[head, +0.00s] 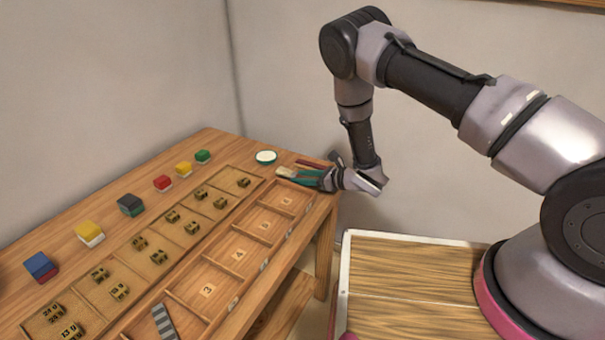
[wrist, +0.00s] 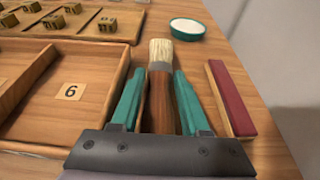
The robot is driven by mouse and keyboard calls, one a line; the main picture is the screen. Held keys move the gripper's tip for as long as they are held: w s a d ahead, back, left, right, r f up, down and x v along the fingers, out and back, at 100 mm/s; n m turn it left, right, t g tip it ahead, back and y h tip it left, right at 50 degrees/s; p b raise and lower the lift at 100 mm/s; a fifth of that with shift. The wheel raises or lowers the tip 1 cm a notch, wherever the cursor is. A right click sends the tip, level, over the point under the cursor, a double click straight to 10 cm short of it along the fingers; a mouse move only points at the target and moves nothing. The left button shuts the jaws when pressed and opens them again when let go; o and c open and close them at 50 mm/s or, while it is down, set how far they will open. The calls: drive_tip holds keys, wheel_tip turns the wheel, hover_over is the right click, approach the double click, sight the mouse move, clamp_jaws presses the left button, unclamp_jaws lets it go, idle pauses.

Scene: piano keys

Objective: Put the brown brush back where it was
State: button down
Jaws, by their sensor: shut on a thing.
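The brown brush (wrist: 160,95) has pale bristles, a metal band and a brown handle. My gripper (wrist: 154,82) is shut on its handle, with one teal finger on each side and the bristles pointing away from me. In the head view, my gripper (head: 303,177) is at the far right end of the table, and the pale bristles of the brush (head: 285,172) show beyond the fingers. The lower handle end is hidden by the gripper body. I cannot tell whether the brush touches the table.
A wooden tray with numbered compartments (wrist: 72,92) is left of my gripper. A dark red bar (wrist: 231,98) lies close on the right, near the table's edge. A round white-topped green dish (wrist: 187,28) stands beyond the bristles. Coloured blocks (head: 163,184) line the back.

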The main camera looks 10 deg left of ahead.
drive_tip(key=shift+f, duration=0.35)
idle(0.4)
drive_tip(key=shift+c, duration=1.6)
unclamp_jaws()
